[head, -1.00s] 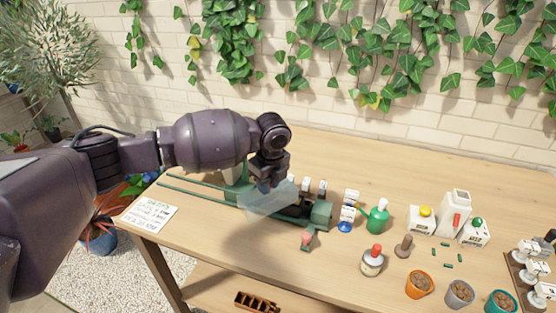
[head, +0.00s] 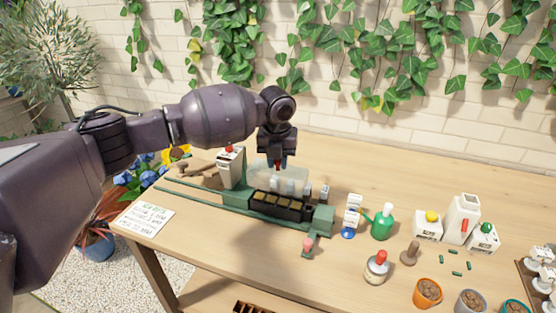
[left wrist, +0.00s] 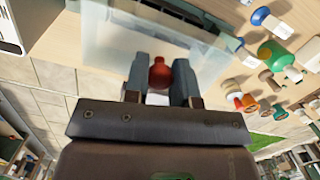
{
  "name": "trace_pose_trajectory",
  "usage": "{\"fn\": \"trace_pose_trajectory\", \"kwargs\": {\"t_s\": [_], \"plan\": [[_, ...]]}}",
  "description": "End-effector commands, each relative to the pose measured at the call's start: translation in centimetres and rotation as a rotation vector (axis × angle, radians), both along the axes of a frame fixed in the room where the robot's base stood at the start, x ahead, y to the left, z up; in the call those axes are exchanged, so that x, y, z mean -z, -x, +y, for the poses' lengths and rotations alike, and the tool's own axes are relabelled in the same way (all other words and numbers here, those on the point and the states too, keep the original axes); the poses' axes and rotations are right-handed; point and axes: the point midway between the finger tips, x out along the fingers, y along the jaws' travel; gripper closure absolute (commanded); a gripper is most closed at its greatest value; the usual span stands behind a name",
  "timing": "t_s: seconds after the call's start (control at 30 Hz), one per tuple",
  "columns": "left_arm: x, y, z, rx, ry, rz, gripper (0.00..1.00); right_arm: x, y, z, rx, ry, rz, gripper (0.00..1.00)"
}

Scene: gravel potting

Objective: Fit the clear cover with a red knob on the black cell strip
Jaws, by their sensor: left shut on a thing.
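The clear cover (head: 292,178) hangs from my left gripper (head: 280,163). The gripper is shut on its red knob (left wrist: 159,74), seen between the fingers in the left wrist view. The cover is a see-through box shape; in the head view it shows behind and above the black cell strip (head: 281,207). The strip has several brown-filled cells and sits in a green rail fixture (head: 237,198). The cover appears apart from the strip, though their exact gap is hard to tell. My right gripper is not in view.
A white box with a red top (head: 231,167) stands at the fixture's left part. Small white-labelled pieces (head: 323,193) stand behind its right end. A green watering can (head: 382,222), bottles and pots stand to the right. A written card (head: 147,219) lies left.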

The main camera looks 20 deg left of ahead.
Motion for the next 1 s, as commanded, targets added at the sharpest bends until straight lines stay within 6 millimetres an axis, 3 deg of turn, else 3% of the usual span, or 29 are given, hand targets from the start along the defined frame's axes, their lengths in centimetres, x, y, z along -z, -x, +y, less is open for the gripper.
{"fn": "trace_pose_trajectory", "kwargs": {"t_s": [0.5, 1.0], "plan": [[3.8, 0.0, 0.0, -0.001, -0.002, 0.002, 0.93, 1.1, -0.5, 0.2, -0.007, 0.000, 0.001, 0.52], [4.1, 0.0, 0.0, -0.002, -0.001, 0.000, 0.93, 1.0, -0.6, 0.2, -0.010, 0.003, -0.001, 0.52]]}}
